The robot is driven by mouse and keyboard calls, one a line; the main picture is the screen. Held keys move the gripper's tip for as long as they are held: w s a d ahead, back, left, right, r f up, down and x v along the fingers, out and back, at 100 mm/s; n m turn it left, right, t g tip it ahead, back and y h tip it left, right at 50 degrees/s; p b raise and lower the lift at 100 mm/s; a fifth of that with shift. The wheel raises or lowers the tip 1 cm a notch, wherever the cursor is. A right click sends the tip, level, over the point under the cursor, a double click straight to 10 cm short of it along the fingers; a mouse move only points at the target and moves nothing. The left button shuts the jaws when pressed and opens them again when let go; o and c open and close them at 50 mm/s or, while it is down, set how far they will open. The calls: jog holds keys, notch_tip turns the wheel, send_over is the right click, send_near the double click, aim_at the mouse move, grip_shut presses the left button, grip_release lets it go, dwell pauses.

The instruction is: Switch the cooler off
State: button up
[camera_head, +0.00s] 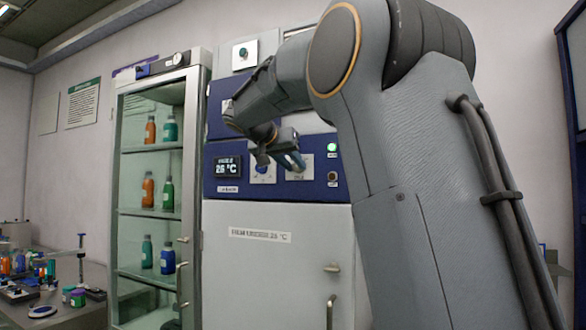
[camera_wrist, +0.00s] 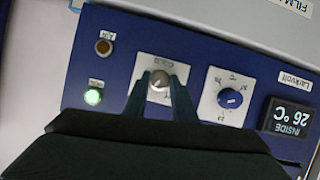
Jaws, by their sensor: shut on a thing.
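The cooler is a pale cabinet (camera_head: 280,270) with a blue control panel (camera_head: 223,188) above its door. Its display (camera_head: 227,166) reads 26 °C, and also shows in the wrist view (camera_wrist: 289,118). A round grey knob (camera_wrist: 160,80) sits on a white plate (camera_wrist: 178,68) beside a blue dial (camera_wrist: 230,98) on a scaled plate. My gripper (camera_wrist: 160,84) is shut on the grey knob, one finger on each side. A green lamp (camera_wrist: 93,96) is lit; an amber-brown lamp (camera_wrist: 104,46) looks unlit.
A glass-fronted cabinet (camera_head: 197,230) with bottles on its shelves stands left of the cooler. A cluttered bench (camera_head: 60,312) is at the far left. Another small plate with a knob (camera_head: 244,54) is on the wall above. My arm hides the cooler's right side.

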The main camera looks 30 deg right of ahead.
jog(key=shift+w+a+f+n+g+h+b, duration=0.1)
jog(key=shift+n+g+h+b, duration=0.25)
jog(key=shift+n, duration=0.25)
jog(key=shift+w+a+f+n+g+h+b, duration=0.1)
jog(key=shift+n+g+h+b, duration=0.2)
jog(key=shift+n, duration=0.3)
jog(key=n+g+h+b, duration=0.1)
jog(key=n, duration=0.2)
jog(key=shift+h, duration=0.25)
jog(key=n+h+b, duration=0.1)
jog(key=n, duration=0.2)
jog(key=shift+w+f+g, duration=0.1)
jog(key=shift+f+g, duration=0.05)
jog(key=shift+g, duration=0.2)
jog(key=shift+f+n+h+b, duration=0.1)
jog(key=shift+n+h+b, duration=0.7)
jog(key=shift+n, duration=0.6)
jog(key=o, duration=1)
jog(key=shift+o, duration=0.2)
jog(key=shift+a, duration=0.15)
jog(key=b+v, duration=0.2)
jog(key=v, duration=0.5)
jog(key=shift+a, duration=0.35)
jog(key=shift+f, duration=0.15)
